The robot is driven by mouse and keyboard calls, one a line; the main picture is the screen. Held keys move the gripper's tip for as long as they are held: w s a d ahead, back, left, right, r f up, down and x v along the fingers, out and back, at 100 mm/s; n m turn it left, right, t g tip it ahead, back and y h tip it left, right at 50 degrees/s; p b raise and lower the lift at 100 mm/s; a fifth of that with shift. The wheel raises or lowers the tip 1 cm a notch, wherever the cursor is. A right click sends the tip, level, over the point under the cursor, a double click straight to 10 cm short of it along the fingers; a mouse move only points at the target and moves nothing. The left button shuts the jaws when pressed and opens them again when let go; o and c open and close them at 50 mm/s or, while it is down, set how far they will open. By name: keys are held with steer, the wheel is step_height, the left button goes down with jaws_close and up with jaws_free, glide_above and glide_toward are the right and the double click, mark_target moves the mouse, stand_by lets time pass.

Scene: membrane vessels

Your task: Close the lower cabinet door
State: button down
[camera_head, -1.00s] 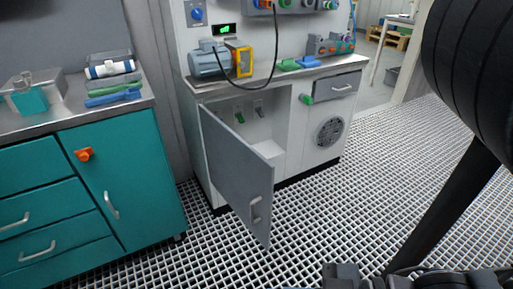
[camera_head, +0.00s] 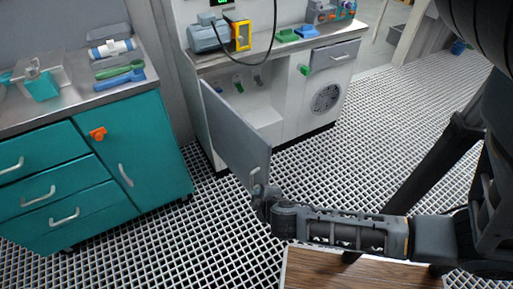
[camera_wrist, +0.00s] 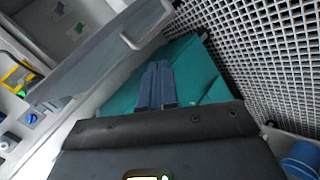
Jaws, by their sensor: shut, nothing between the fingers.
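The lower cabinet door (camera_head: 232,132) is a grey panel on the white cabinet. It stands open, hinged at its left edge, with its free edge swung out over the floor. Its pale bar handle (camera_head: 255,178) is near the free edge. My gripper (camera_head: 262,192) is low by that edge, close to the handle, and its fingers are hard to make out in the head view. In the wrist view my gripper (camera_wrist: 157,83) is shut and empty. The door (camera_wrist: 105,65) and its handle (camera_wrist: 146,28) lie above its fingers there. I cannot tell whether they touch.
The white cabinet (camera_head: 293,95) has an open interior, a drawer and a round vent. A teal cabinet (camera_head: 135,145) stands to the left; it also shows beyond my fingers in the wrist view (camera_wrist: 200,65).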

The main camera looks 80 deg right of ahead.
steer(key=w+d+m+g+h, duration=0.4)
steer(key=w+d+g+h, duration=0.1)
steer(key=d+g, duration=0.25)
steer(key=w+a+r+m+g, duration=0.7)
steer(key=a+r+g, duration=0.2)
steer(key=r+g, duration=0.1)
steer(key=b, duration=0.3)
glide_toward(265, 145)
steer(key=shift+n, duration=0.3)
steer(key=shift+p+x, duration=0.35)
steer(key=shift+x, duration=3.05)
steer(key=shift+r, duration=0.1)
